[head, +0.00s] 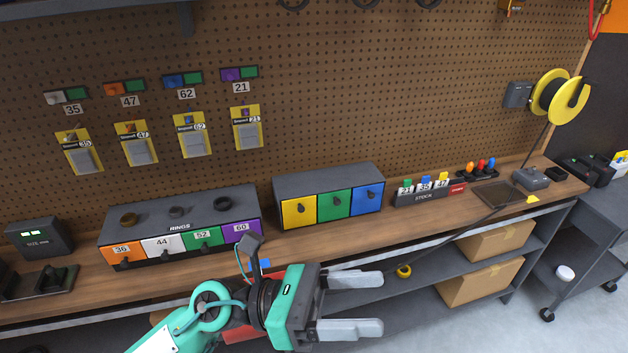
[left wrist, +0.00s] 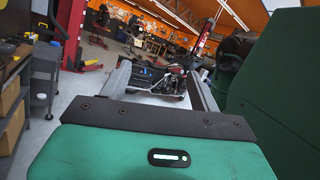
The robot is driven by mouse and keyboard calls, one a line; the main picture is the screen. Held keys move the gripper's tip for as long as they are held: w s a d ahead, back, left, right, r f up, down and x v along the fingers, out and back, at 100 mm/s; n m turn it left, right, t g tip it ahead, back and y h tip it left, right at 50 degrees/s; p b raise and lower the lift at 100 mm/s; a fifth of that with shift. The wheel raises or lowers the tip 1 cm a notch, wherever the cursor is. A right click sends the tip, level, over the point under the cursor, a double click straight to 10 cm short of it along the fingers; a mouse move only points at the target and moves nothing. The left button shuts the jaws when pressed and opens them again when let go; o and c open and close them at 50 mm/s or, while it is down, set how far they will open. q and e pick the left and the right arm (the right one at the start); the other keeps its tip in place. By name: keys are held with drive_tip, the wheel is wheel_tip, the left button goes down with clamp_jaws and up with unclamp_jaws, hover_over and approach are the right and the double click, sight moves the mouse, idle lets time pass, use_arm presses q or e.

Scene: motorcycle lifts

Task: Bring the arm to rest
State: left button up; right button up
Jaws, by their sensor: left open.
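My left gripper (head: 352,304) reaches in from the bottom of the head view, in front of the workbench edge. Its two grey fingers are spread apart and point right, with nothing between them. In the left wrist view its fingers (left wrist: 160,84) frame the open workshop floor, with a motorcycle (left wrist: 172,82) far off beyond them. The teal arm link behind the gripper is mine. My right gripper is in neither view.
The workbench (head: 330,239) carries a ring box (head: 180,226), a three-drawer unit (head: 328,195) and a stock rack (head: 430,193). Cardboard boxes (head: 482,281) sit on the shelf below. A grey cart (head: 590,235) stands at the right. A pegboard (head: 330,90) rises behind.

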use_arm(q)
drive_tip(key=w+a+n+t+y, duration=0.4)
drive_tip(key=w+a+n+t, duration=0.2)
drive_tip(key=n+t, duration=0.75)
drive_tip(key=w+a+n+t+y, duration=0.5)
drive_tip(key=n+t, duration=0.5)
drive_tip(key=n, duration=0.6)
drive_tip(key=w+a+f+n+g+y, duration=0.2)
drive_tip(key=a+f+n+g+y, duration=0.3)
drive_tip(key=a+f+n+y, duration=0.8)
drive_tip(key=s+a+f+n+g+h, duration=0.15)
drive_tip(key=s+f+n+g, duration=0.35)
drive_tip(key=s+f, duration=0.55)
drive_tip(key=s+a+f+n+g, duration=0.35)
drive_tip(key=s+f+g, duration=0.35)
drive_tip(key=s+f, duration=0.3)
wheel_tip(320, 180, down, 29)
drive_tip(key=g, duration=0.1)
drive_tip(key=s+a+f+g, duration=0.1)
drive_tip(key=s+a+f, duration=0.1)
drive_tip(key=s+f, duration=1.7)
wheel_tip(320, 180, down, 2)
drive_tip(key=shift+a+f, duration=0.2)
drive_tip(key=shift+a, duration=0.2)
drive_tip(key=shift+g, duration=0.25)
